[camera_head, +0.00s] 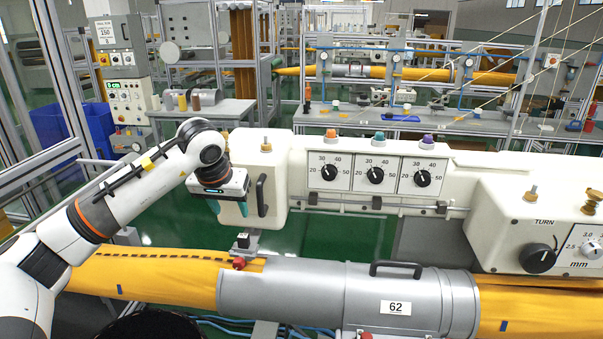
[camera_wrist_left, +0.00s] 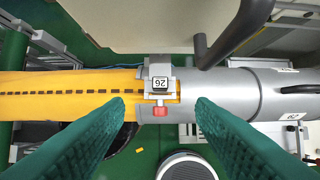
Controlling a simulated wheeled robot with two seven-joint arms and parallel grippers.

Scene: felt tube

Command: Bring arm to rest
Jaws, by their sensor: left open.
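My left arm (camera_head: 130,190) reaches in from the left, bent at the wrist. My left gripper (camera_head: 229,207) points down with its teal fingers apart and empty, above the orange-yellow felt tube (camera_head: 150,274). In the left wrist view, the open fingers (camera_wrist_left: 160,103) frame a small grey clamp (camera_wrist_left: 160,72) with a number plate and a red knob (camera_wrist_left: 160,112). The clamp sits where the felt, with its dark dashed line, meets the grey metal sleeve (camera_head: 300,290). The fingers hang clear above the clamp in the head view. My right gripper is not in view.
The sleeve has a dark handle (camera_head: 396,268) and a plate marked 62. Behind it stands a white machine housing (camera_head: 480,175) with several dials and a dark vertical handle (camera_head: 262,195) close to my left gripper. A grey table (camera_head: 205,110) and blue bins (camera_head: 60,130) stand farther back.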

